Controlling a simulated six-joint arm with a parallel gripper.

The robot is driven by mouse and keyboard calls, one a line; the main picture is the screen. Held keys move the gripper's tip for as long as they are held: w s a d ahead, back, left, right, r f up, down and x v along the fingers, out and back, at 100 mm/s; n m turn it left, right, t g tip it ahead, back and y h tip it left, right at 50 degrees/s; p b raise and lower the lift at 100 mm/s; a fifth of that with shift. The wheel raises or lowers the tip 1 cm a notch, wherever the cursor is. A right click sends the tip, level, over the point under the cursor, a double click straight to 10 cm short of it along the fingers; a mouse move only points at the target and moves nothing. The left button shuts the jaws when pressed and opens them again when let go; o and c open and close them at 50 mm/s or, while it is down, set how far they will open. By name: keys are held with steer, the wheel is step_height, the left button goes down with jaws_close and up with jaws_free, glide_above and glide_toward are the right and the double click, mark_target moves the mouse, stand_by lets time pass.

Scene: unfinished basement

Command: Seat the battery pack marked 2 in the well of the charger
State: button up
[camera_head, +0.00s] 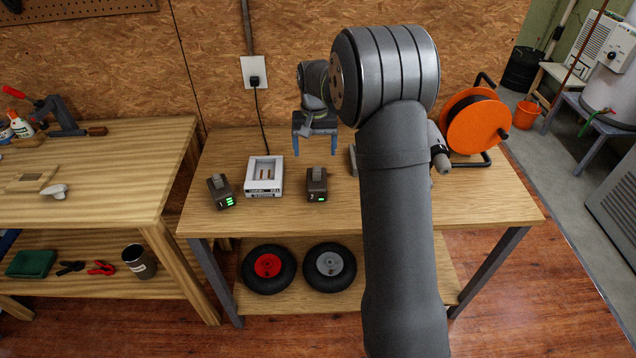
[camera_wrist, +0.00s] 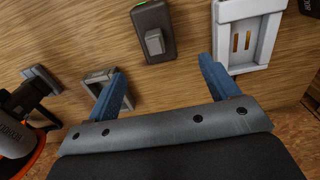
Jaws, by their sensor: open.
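The battery pack that appears marked 2 (camera_head: 317,181) stands on the workbench, right of the charger. It is dark grey with a raised block on top and green lights on its front. The charger (camera_head: 250,189) is white, with an empty well showing metal contacts. My gripper (camera_head: 315,152) is open and empty, fingers pointing down, above the bench behind this pack. In the wrist view, the pack (camera_wrist: 153,35) lies beyond the gap between my blue fingertips (camera_wrist: 163,72), apart from them. The charger (camera_wrist: 225,35) is near the right finger there.
A second, similar battery pack (camera_head: 221,191) stands left of the charger. The charger's cord runs up to a wall outlet (camera_head: 255,73). An orange cable reel (camera_head: 478,124) and a drill (camera_head: 438,150) stand at the right. A small grey frame (camera_wrist: 98,77) is near my left finger in the wrist view.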

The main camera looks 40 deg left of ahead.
mark_target(317, 178)
step_height(317, 178, down, 6)
steer(key=shift+f, duration=0.1)
steer(key=f, duration=0.2)
steer(key=d+f, duration=0.1)
steer(key=f, duration=0.1)
steer(key=shift+s+f, duration=0.1)
steer(key=shift+s, duration=0.1)
steer(key=shift+f, duration=0.5)
steer(key=c, duration=1.3)
steer(key=shift+c, duration=0.4)
steer(key=shift+r, duration=0.1)
